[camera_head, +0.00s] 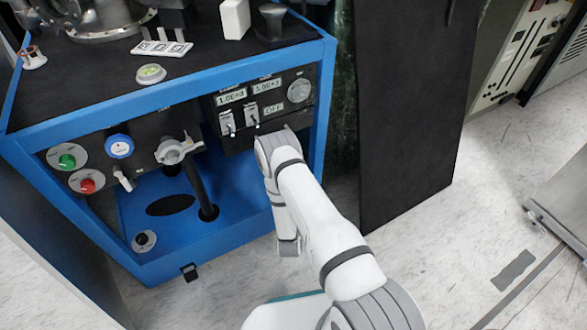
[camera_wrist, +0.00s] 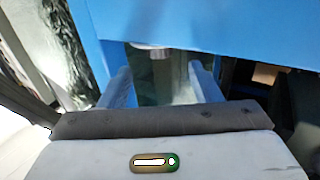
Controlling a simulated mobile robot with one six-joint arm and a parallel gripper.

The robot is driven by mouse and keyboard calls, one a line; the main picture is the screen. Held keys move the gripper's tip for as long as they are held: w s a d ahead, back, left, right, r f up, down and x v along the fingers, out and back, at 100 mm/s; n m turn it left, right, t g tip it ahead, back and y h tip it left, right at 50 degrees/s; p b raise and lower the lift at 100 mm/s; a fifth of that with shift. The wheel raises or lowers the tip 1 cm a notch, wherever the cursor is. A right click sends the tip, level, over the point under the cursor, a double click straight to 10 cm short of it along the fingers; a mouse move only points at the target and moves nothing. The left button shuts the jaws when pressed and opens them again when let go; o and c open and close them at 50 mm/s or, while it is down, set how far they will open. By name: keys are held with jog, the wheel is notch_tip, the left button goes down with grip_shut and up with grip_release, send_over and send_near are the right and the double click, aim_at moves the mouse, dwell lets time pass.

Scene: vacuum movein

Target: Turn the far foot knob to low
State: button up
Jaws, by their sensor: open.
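My gripper shows in the wrist view (camera_wrist: 160,88), with its two pale fingers apart and nothing held between them. Beyond the fingertips, a small grey round part (camera_wrist: 152,50) sits under the lower edge of a blue frame (camera_wrist: 200,22). It lies roughly between the fingers; I cannot tell whether it is the far foot knob or how it is set. In the head view my arm reaches down beside the right end of the blue cart (camera_head: 235,250), and my gripper is hidden there. A dark knob on a pale disc (camera_head: 144,240) is low on the cart's left front.
A control panel (camera_head: 268,100) with displays and switches is above my arm's bend. Green (camera_head: 68,161) and red (camera_head: 88,186) buttons are at the left. A black panel (camera_head: 415,120) stands right of the cart. Pale floor (camera_head: 460,230) is open at the right.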

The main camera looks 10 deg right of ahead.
jog(key=b+x, duration=0.2)
jog(key=x, duration=0.5)
jog(key=shift+w+d+b, duration=0.1)
jog(key=shift+w+b, duration=0.25)
jog(key=shift+w, duration=0.05)
jog(key=shift+c, duration=0.3)
jog(key=shift+d, duration=0.1)
jog(key=c, duration=0.9)
